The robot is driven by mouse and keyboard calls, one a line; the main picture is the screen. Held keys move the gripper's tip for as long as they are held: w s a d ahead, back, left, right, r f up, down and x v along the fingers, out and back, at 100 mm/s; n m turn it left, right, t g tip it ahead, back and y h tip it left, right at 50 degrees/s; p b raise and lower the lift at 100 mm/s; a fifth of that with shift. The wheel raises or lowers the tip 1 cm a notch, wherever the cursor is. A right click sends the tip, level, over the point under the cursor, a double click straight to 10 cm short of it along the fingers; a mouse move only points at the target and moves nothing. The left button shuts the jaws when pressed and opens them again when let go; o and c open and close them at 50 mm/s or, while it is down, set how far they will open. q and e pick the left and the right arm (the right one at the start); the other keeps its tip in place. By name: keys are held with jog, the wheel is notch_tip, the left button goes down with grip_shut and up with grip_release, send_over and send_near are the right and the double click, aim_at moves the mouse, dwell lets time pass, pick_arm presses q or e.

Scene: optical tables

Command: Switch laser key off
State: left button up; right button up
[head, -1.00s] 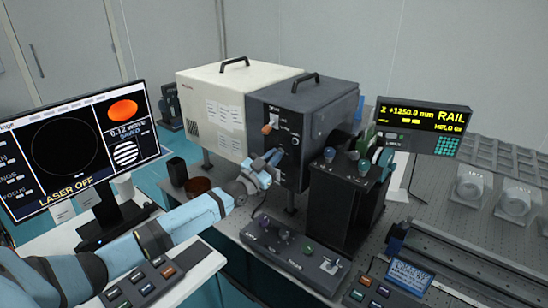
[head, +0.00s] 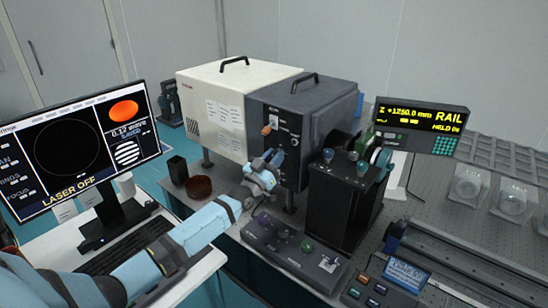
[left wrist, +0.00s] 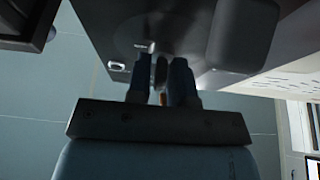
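The laser is a long box with a white half (head: 212,105) and a dark grey half (head: 318,122). The dark front panel carries an orange knob (head: 267,129) and small switches. My left gripper (head: 276,158) is at this panel, below the knob. In the left wrist view its two blue fingers (left wrist: 160,82) point at the dark panel, close together. A thin brownish piece (left wrist: 161,72), which looks like the key, lies between them; contact with both fingers is unclear. The key is hidden in the head view. The monitor (head: 72,150) reads LASER OFF. My right gripper is not in view.
A black mount with knobs (head: 343,205) stands right of the panel, and a control box (head: 290,250) sits in front. A brown dish (head: 199,187) and a black cup (head: 178,171) are left of my gripper. The rail display (head: 420,125) is behind at right.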

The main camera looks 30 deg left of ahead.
pick_arm(q)
jog(key=shift+o, duration=0.8)
jog(key=shift+s+f, duration=0.15)
jog(key=shift+s, duration=0.1)
jog(key=d+b+v, duration=0.1)
jog(key=v, duration=1.2)
jog(key=shift+s+a+b, duration=0.2)
jog(key=shift+a+b, duration=0.2)
jog(key=shift+a, duration=0.15)
